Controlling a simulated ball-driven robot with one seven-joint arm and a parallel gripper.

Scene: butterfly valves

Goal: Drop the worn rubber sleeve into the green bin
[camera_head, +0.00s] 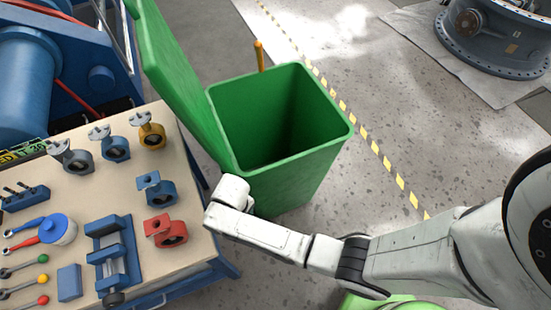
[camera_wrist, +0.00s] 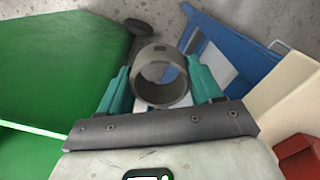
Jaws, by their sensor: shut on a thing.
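The worn rubber sleeve (camera_wrist: 150,80) is a grey ring in the wrist view. My gripper (camera_wrist: 160,84) is shut on it, with one teal finger on each side. In the head view the gripper and sleeve are hidden below the white end of my arm, at the bin's near left corner. The green bin (camera_head: 299,181) stands open on the floor, its lid (camera_head: 170,75) tipped back to the left. Its inside is dark, and no contents can be made out. The bin (camera_wrist: 50,70) also fills the left of the wrist view, beside the sleeve.
A workbench (camera_head: 190,200) with blue legs stands left of the bin. It carries several small valves, including a red one (camera_head: 166,231), and a blue vice (camera_head: 112,255). A large grey flanged body (camera_head: 495,38) stands at the far right. Floor right of the bin is clear.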

